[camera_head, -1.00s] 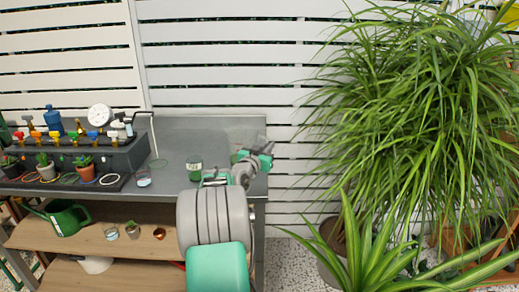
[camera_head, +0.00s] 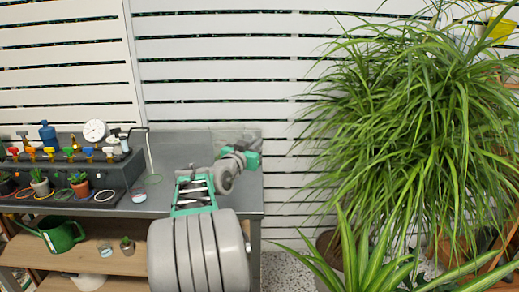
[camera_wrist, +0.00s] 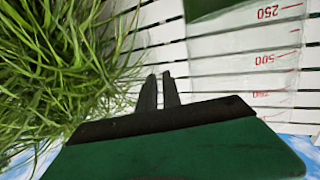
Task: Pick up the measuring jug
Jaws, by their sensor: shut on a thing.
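The measuring jug (camera_wrist: 265,60) is clear with red marks, 250, 500 and one more. It fills the upper right of the wrist view, cut off by the frame edge. My gripper (camera_wrist: 159,82) has its two dark fingers close together beside it, shut on a part of the jug; the exact contact is hard to make out. In the head view my gripper (camera_head: 247,158) is over the right end of the grey bench (camera_head: 175,146). The jug is too faint there to make out clearly.
A dark rack with colored valves (camera_head: 70,170) and small potted plants stands on the bench's left. A watering can (camera_head: 62,233) sits on the lower shelf. A large leafy plant (camera_head: 410,130) fills the right. A slatted white fence (camera_head: 230,60) stands behind.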

